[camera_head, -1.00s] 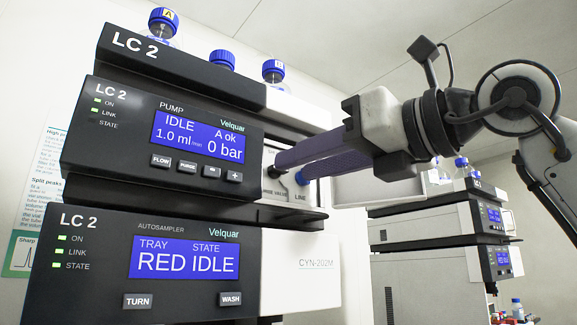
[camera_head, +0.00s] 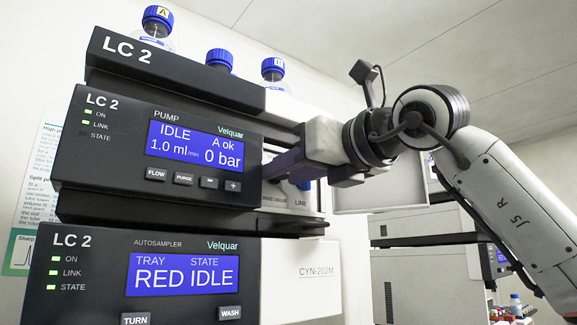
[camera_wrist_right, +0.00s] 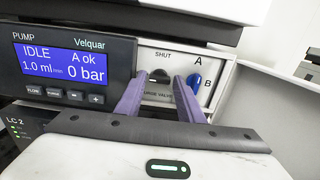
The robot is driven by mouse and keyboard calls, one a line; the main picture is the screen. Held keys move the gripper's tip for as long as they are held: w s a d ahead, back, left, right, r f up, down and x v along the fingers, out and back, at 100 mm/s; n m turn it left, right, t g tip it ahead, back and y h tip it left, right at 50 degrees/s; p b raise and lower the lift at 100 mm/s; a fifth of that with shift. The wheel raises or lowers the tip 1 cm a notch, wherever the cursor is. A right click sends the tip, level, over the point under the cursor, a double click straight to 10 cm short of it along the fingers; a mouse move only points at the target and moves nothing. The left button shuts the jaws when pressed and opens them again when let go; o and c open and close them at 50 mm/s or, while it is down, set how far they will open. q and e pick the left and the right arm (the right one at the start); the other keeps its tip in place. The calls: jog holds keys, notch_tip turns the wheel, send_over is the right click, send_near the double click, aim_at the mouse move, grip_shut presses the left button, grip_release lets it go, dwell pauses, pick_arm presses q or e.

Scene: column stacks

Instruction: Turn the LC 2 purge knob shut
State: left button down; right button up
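The LC 2 purge knob (camera_wrist_right: 160,76) is a dark knob on the pale valve panel (camera_wrist_right: 150,54), below the word SHUT. In the head view it is hidden behind my gripper. My right gripper (camera_wrist_right: 158,78) is open, with one purple finger on each side of the knob; I see a gap and cannot tell contact. In the head view my right gripper (camera_head: 272,168) reaches in from the right, in front of the panel beside the pump display. The knob's exact angle is unclear. My left gripper is not in view.
A blue line knob (camera_wrist_right: 195,81) with marks A and B sits close beside the right finger. The pump module (camera_head: 160,145) juts out just left of the gripper, showing IDLE and 0 bar. A dark ledge (camera_head: 285,222) runs below. Blue-capped bottles (camera_head: 219,60) stand on top.

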jog(key=c, duration=0.8)
